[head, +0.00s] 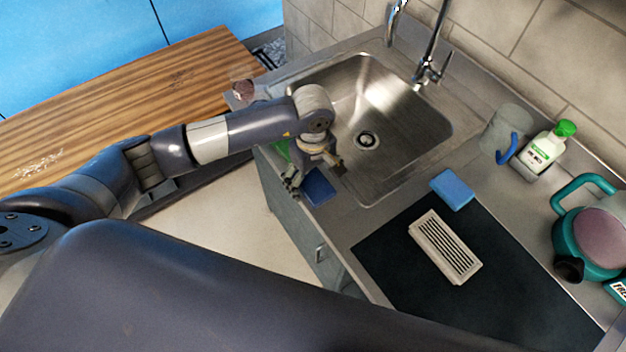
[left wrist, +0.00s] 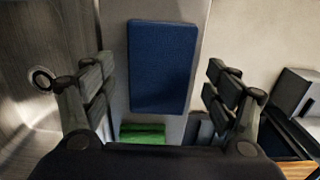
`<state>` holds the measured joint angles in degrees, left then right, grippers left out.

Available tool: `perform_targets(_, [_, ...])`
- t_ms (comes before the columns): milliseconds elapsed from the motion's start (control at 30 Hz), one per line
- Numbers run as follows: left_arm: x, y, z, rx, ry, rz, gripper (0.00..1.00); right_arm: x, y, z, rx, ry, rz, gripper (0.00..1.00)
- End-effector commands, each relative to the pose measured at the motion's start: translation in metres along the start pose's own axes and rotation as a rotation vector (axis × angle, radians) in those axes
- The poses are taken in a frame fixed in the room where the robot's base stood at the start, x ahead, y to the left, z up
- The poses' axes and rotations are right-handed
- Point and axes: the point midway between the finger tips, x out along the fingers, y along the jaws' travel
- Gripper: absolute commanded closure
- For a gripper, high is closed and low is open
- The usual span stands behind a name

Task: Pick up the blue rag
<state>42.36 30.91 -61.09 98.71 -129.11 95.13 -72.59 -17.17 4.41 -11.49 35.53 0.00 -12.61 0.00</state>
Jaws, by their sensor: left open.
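The blue rag (head: 319,187) is a dark blue, flat, folded rectangle on the narrow counter strip in front of the sink. My left gripper (head: 316,174) is over it, open, pointing down and empty. In the left wrist view, the rag (left wrist: 162,65) lies between the two spread fingers of the left gripper (left wrist: 161,72), with a gap on each side. Its height above the rag is hard to tell. My right gripper is not in view.
A green item (left wrist: 142,132) lies beside the rag. The steel sink (head: 345,85) is just behind. A lighter blue sponge (head: 453,189) and a white vent grille (head: 444,246) lie to the right, the grille on a dark mat (head: 390,262). A teal kettle (head: 590,240) stands far right.

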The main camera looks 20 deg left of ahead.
Motion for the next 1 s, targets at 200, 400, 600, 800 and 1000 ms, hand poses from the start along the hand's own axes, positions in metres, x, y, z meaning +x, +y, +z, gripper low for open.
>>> perform_targets(200, [0.0,0.0,0.0,0.0,0.0,0.0,0.36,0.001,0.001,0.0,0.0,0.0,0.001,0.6])
perform_targets(400, [0.0,0.0,0.0,0.0,-0.001,0.0,0.67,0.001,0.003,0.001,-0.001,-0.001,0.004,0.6])
perform_targets(600, [0.0,0.0,0.0,0.0,-0.001,0.0,0.71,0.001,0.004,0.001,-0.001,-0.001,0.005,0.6])
perform_targets(800, [-0.004,0.001,0.0,0.0,0.0,0.001,0.71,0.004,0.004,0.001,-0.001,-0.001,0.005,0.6])
perform_targets(1000, [-0.025,0.002,-0.001,0.001,0.002,0.006,0.71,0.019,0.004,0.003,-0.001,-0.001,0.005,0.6])
